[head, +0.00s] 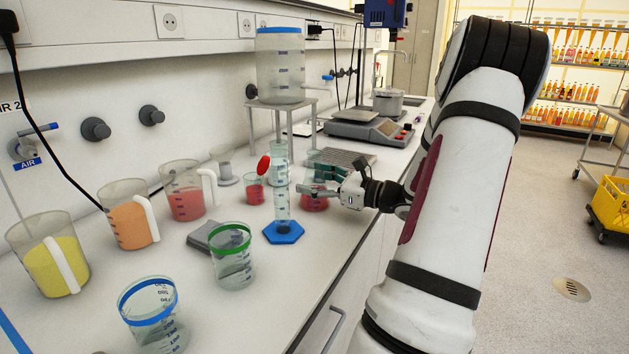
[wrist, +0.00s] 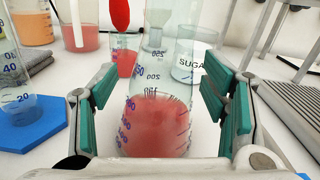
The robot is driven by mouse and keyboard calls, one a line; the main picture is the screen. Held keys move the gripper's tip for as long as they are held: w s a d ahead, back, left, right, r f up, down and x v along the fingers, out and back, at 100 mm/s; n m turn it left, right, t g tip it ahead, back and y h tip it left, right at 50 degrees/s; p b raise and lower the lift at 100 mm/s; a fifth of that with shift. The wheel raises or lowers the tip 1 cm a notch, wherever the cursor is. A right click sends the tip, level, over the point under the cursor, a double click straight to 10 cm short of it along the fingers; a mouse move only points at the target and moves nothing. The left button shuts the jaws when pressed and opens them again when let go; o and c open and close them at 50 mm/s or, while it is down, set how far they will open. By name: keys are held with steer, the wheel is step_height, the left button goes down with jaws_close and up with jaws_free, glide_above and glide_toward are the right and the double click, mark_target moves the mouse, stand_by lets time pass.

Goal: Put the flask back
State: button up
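The clear flask with red liquid (wrist: 155,130) stands upright between my gripper's fingers in the wrist view. In the head view its red lower part (head: 314,204) shows on the bench, just right of the graduated cylinder, partly hidden by my gripper (head: 318,183). My gripper is open, with one green-padded finger on each side of the flask; in the wrist view (wrist: 160,105) narrow gaps seem to show between pads and glass. Whether either pad touches cannot be told for sure.
The graduated cylinder with blue hexagonal base (head: 283,232) stands close left of the flask. A small red-filled beaker (head: 255,190) and a container marked SUGAR (wrist: 190,62) are behind. A metal stand (head: 312,103) holds a large tank. A green-rimmed beaker (head: 232,262) is nearer.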

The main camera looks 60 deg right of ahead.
steer(key=shift+r, duration=0.1)
steer(key=shift+s, duration=0.35)
steer(key=s, duration=0.3)
steer(key=s+p, duration=0.1)
steer(key=s, duration=0.3)
steer(key=s+d, duration=0.1)
steer(key=s, duration=0.3)
steer(key=shift+s+p, duration=0.15)
steer(key=shift+p, duration=0.15)
